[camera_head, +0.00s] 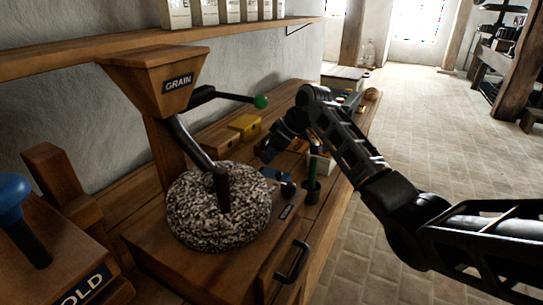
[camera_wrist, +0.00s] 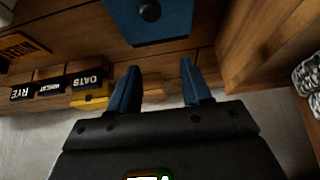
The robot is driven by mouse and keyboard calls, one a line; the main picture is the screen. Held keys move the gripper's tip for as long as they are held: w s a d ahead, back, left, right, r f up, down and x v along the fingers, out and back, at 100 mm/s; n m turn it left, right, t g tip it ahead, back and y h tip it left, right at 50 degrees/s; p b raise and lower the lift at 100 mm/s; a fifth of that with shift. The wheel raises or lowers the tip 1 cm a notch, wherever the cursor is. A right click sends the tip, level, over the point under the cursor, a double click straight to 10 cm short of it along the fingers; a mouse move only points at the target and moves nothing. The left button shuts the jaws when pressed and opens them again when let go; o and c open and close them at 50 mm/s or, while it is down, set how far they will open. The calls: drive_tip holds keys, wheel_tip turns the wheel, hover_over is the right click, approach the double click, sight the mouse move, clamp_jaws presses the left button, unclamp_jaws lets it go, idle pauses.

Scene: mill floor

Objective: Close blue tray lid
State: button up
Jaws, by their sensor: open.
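The blue tray lid (camera_wrist: 172,28) is a flat blue panel with a dark round knob, at the top of the wrist view. In the head view a small blue piece (camera_head: 270,173) shows on the bench below my gripper, beside the millstone; I take it to be the same lid. My gripper (camera_wrist: 160,68) is open and empty, its two blue fingers apart and pointing towards the lid's edge. In the head view my gripper (camera_head: 269,152) hangs over the bench. I cannot tell whether the fingers touch the lid or how far it stands open.
A grain hopper (camera_head: 168,82) and speckled millstone (camera_head: 218,207) stand at left, with a green-knobbed lever (camera_head: 261,101). A yellow block (camera_head: 245,125) sits behind my gripper. A green-handled item (camera_head: 312,180) stands close at right. Boxes labelled RYE and OATS (camera_wrist: 84,78) show in the wrist view.

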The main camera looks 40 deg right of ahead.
drive_tip(key=v, duration=0.6)
drive_tip(key=shift+b, duration=0.35)
drive_tip(key=shift+s+r, duration=0.1)
drive_tip(key=shift+s+d, duration=0.1)
